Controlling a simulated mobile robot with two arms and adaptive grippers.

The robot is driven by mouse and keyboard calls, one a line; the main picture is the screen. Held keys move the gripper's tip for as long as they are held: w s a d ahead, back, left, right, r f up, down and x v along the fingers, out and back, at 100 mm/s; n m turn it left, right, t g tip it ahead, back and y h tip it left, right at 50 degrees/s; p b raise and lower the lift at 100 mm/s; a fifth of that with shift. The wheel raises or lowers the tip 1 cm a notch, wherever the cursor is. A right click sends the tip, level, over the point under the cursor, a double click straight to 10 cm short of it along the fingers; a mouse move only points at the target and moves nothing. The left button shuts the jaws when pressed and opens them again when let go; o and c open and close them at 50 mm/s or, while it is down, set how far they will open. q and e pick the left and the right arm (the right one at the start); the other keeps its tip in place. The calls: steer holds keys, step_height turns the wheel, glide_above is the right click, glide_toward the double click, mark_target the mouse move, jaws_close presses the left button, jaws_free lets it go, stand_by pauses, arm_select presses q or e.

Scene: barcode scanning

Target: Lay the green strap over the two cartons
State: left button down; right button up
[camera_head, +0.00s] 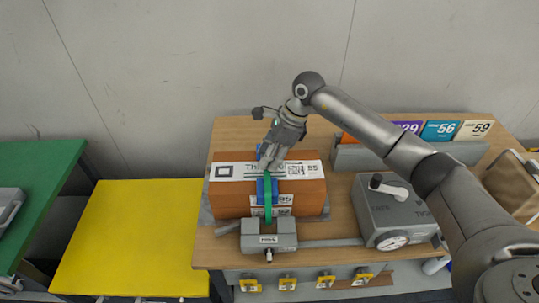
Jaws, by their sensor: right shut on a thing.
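The green strap (268,205) is a narrow bright green band running down the middle of the orange-brown cartons (229,197), from my gripper towards the front. I cannot tell exactly where one carton meets the other. White labels with print and codes lie across them, and blue patches show on both sides of the strap. My right gripper (268,163) reaches down from the upper right and is shut on the strap's far end, just over the cartons. The gripper hides that end. My left gripper is not in view.
A grey clamp-like block (268,235) stands in front of the cartons. A grey box with a dial (391,213) is to the right. Coloured numbered cards (440,131) stand behind.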

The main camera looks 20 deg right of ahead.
steer(key=shift+f, duration=0.15)
steer(key=o, duration=1.3)
steer(key=shift+c, duration=0.2)
steer(key=v, duration=1.2)
